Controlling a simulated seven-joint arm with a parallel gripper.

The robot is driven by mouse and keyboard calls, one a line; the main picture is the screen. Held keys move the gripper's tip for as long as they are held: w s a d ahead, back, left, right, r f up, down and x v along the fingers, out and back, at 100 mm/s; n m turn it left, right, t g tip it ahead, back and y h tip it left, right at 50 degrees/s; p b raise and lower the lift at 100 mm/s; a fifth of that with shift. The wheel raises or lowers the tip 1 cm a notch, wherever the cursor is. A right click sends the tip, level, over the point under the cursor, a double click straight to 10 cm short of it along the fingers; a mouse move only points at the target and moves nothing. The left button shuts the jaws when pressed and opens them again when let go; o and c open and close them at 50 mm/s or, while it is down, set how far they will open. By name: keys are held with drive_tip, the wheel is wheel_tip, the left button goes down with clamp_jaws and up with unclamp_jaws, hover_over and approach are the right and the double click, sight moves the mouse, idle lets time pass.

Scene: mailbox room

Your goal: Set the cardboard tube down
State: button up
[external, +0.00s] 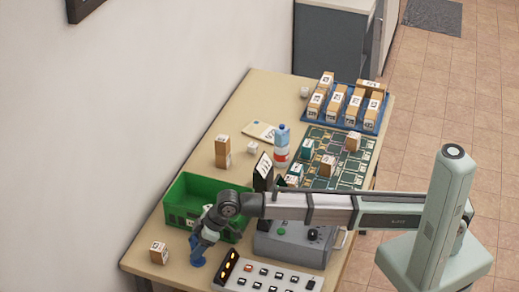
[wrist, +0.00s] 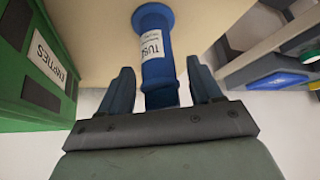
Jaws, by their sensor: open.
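The tube (wrist: 155,70) is blue with flared ends and a white label reading "TUBE". It appears to stand on the table near its front edge; its contact with the table is not clear. In the external view the blue tube (external: 197,253) shows just below my gripper (external: 204,238), left of the control panel. In the wrist view my gripper (wrist: 158,88) is open, with one dark finger on each side of the tube and gaps visible between. Part of the tube's near end is hidden by the gripper body.
A green bin (external: 185,190) labelled "EMPTIES" is close on the left. A button panel (external: 265,279) and grey box (external: 290,245) are close on the right. A small carton (external: 158,253) stands at the front left corner. Bottle (external: 281,147) and blue tray (external: 345,122) are farther back.

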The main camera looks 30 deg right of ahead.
drive_tip(key=shift+r, duration=0.1)
drive_tip(key=v, duration=1.2)
idle(0.4)
